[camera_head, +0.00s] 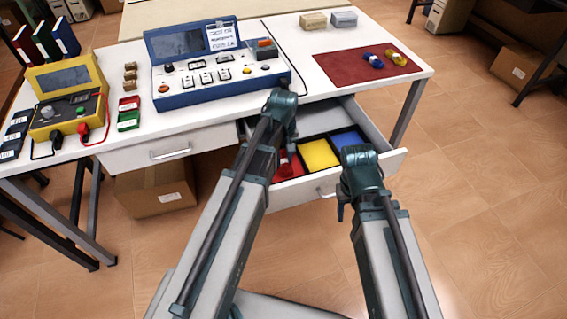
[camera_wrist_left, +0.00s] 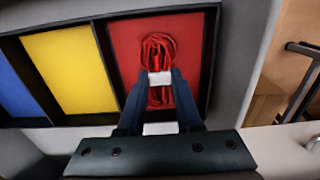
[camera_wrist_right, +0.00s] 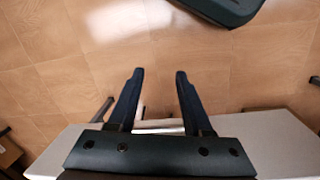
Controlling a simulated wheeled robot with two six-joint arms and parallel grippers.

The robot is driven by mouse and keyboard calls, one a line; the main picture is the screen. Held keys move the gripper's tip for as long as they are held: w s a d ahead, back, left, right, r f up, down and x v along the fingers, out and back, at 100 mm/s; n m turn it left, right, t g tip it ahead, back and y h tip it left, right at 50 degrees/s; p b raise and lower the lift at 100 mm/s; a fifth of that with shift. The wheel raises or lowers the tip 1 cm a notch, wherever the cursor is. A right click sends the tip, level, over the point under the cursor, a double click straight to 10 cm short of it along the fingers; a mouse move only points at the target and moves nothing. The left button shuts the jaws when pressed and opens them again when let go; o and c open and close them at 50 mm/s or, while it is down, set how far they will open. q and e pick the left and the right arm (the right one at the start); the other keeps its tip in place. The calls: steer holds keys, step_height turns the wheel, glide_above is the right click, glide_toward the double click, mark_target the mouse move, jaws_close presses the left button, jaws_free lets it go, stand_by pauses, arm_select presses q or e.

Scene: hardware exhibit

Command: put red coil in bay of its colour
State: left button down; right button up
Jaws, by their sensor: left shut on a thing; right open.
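The red coil (camera_wrist_left: 158,52) shows in the left wrist view, a looped red cable with a white band (camera_wrist_left: 160,79) around its middle. It is over the red bay (camera_wrist_left: 125,38) of the open drawer; I cannot tell whether it touches the bay floor. My left gripper (camera_wrist_left: 158,82) is shut on the coil at its band. In the head view my left arm partly hides the red bay (camera_head: 293,170). The yellow bay (camera_head: 319,154) and blue bay (camera_head: 346,138) beside it are empty. My right gripper (camera_wrist_right: 155,75) is open and empty above the floor by the drawer.
On the tabletop stand a blue control panel (camera_head: 210,75) and a yellow meter (camera_head: 65,95). A blue coil (camera_head: 373,60) and a yellow coil (camera_head: 397,58) lie on a red mat (camera_head: 340,68). The open drawer's front (camera_head: 390,163) sticks out near my right arm.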

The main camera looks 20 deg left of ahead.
mark_target(283, 161)
arm_select(q)
steer(key=shift+f, duration=0.15)
steer(key=c, duration=0.6)
jaws_free()
step_height(283, 161, up, 12)
steer(key=p, duration=1.2)
steer(key=s+d+m, duration=0.3)
steer(key=s, duration=0.1)
steer(key=s+d+m, duration=0.4)
steer(key=s, duration=0.1)
steer(key=s+d+m+y, duration=0.1)
steer(key=s+d+m, duration=0.2)
steer(key=s, duration=0.2)
steer(key=shift+s+d+r+m, duration=0.15)
steer(key=shift+d+r+m, duration=0.05)
steer(key=shift+d+m, duration=0.1)
